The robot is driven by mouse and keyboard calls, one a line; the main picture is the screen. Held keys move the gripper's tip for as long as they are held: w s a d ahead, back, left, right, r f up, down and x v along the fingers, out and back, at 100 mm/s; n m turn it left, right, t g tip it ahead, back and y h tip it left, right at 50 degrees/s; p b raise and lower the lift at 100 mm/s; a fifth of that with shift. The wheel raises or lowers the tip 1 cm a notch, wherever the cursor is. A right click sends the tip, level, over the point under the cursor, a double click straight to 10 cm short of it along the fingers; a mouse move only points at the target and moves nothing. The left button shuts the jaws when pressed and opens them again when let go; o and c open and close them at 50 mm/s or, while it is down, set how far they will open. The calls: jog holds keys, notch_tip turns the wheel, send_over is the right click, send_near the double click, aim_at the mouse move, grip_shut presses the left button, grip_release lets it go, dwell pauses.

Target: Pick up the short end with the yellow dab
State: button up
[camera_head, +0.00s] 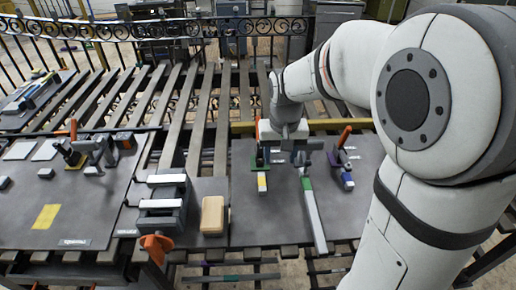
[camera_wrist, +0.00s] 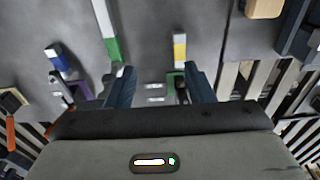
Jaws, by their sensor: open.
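The short end with the yellow dab (camera_head: 262,183) is a small pale bar lying on the grey bench top, running out from a green-based holder. In the wrist view the yellow-dabbed end (camera_wrist: 180,47) lies beyond my fingertips, nearer the right finger. My gripper (camera_wrist: 160,82) is open and empty, pointing down over the bench. In the head view my gripper (camera_head: 291,158) is above the bench, between the yellow-dabbed end and a long bar with a green dab (camera_head: 314,217). That long bar (camera_wrist: 105,28) shows near my left finger in the wrist view. My arm hides part of the holders.
A short bar with a blue dab (camera_head: 347,179) lies to the right, by an orange-handled clamp (camera_head: 343,138). A wooden block (camera_head: 212,214) and a grey vise (camera_head: 165,203) stand to the left. A slatted frame lies behind the bench.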

jog(key=g+b, duration=0.1)
send_over(262, 181)
notch_tip(262, 181, down, 8)
jog(key=shift+s+d+f, duration=0.1)
jog(key=shift+d, duration=0.05)
jog(key=shift+f, duration=0.3)
jog(key=f, duration=0.7)
jog(key=shift+a+f+p, duration=0.2)
jog(key=shift+p, duration=0.2)
jog(key=shift+c, duration=0.6)
grip_shut()
